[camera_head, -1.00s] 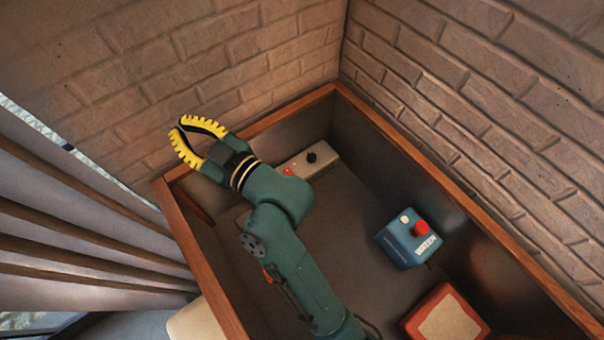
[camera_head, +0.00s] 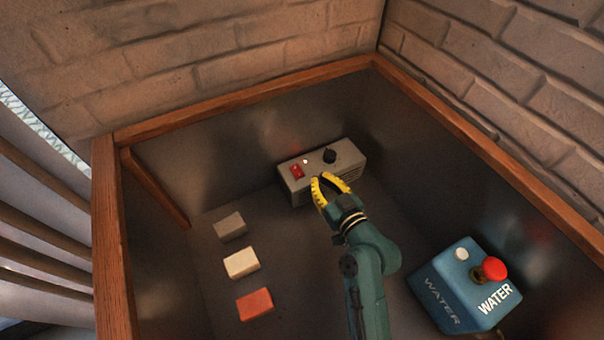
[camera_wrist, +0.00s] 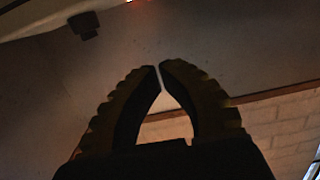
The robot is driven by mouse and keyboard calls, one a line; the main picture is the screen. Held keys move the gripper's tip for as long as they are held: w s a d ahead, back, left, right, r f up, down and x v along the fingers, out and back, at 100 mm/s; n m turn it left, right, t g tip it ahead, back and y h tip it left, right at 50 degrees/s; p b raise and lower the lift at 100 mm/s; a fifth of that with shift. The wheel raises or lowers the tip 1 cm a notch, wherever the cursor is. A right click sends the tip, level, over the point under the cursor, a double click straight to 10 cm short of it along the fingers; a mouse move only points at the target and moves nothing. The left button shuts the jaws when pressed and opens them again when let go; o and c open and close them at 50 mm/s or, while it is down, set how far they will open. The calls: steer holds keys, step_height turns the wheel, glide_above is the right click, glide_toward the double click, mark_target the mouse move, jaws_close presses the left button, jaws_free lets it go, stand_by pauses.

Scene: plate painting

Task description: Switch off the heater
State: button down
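The heater is a grey box (camera_head: 347,168) against the back wall of the bin in the head view. Its top carries a red switch (camera_head: 297,171), a small white light (camera_head: 306,161) and a black knob (camera_head: 330,156). My gripper (camera_head: 318,178), with yellow toothed fingers, is just in front of the heater, near its top edge; whether it touches is unclear. Its fingertips are brought together with only a thin gap and hold nothing. In the wrist view the fingertips (camera_wrist: 160,68) nearly meet. The black knob (camera_wrist: 85,25) is at upper left there, and a red glow shows at the top edge.
A blue water box (camera_head: 455,280) with a red button (camera_head: 494,268) stands at lower right. Grey (camera_head: 229,226), white (camera_head: 241,262) and orange (camera_head: 254,304) blocks lie at left on the floor. Wooden rims (camera_head: 240,98) and brick walls enclose the space.

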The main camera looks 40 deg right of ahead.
steer(key=shift+d+r, duration=0.1)
steer(key=b, duration=0.3)
glide_above(302, 170)
steer(key=shift+s+f, duration=0.35)
steer(key=shift+f, duration=0.4)
steer(key=f+b, duration=0.1)
steer(key=w+f+b, duration=0.1)
steer(key=f, duration=0.1)
steer(key=shift+f, duration=0.2)
steer(key=shift+s+f+b, duration=0.1)
steer(key=shift+f+b, duration=0.1)
steer(key=shift+b, duration=0.15)
steer(key=shift+w, duration=0.2)
steer(key=shift+s, duration=0.1)
